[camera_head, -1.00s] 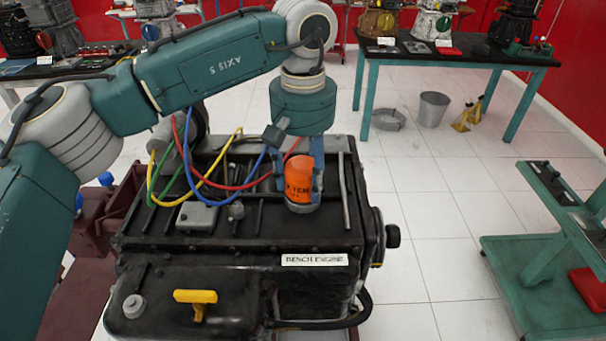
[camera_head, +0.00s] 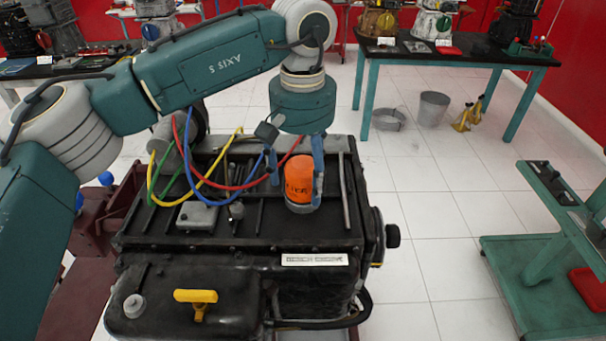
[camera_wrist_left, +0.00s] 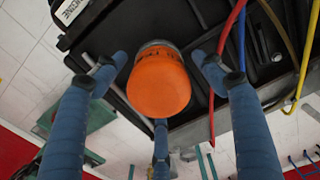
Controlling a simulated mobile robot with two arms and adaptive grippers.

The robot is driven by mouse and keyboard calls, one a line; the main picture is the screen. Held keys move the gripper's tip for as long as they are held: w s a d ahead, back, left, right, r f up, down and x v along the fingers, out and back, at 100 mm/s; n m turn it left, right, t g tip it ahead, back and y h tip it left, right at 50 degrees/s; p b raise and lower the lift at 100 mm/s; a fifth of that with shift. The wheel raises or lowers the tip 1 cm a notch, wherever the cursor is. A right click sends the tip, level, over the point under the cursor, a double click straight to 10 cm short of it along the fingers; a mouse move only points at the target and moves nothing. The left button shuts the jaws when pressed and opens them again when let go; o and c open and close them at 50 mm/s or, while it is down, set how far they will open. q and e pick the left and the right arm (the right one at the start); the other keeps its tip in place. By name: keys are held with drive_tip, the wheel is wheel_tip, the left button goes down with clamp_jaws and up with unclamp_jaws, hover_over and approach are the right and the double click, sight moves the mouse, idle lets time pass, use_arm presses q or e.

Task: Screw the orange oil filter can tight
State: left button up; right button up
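The orange oil filter can (camera_head: 299,180) stands upright on top of the black bench engine (camera_head: 230,232), near its right side, in a grey ring at its base. My left gripper (camera_head: 297,192) points down over the can, with its blue fingers spread around it. In the left wrist view the orange can (camera_wrist_left: 158,88) sits between the fingers of the open gripper (camera_wrist_left: 161,60), with gaps at both sides. A third finger shows below the can there. The can's underside and thread are hidden. My right gripper is not in view.
Red, blue, yellow and green cables (camera_head: 205,185) loop over the engine left of the can. A thin rod (camera_head: 347,190) lies to its right. A yellow handle (camera_head: 196,297) sticks up at the front. A green stand (camera_head: 520,275) is at the right, with open floor between.

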sight(302, 161)
use_arm(q)
wheel_tip(302, 161, up, 12)
drive_tip(key=shift+f, duration=0.1)
idle(0.6)
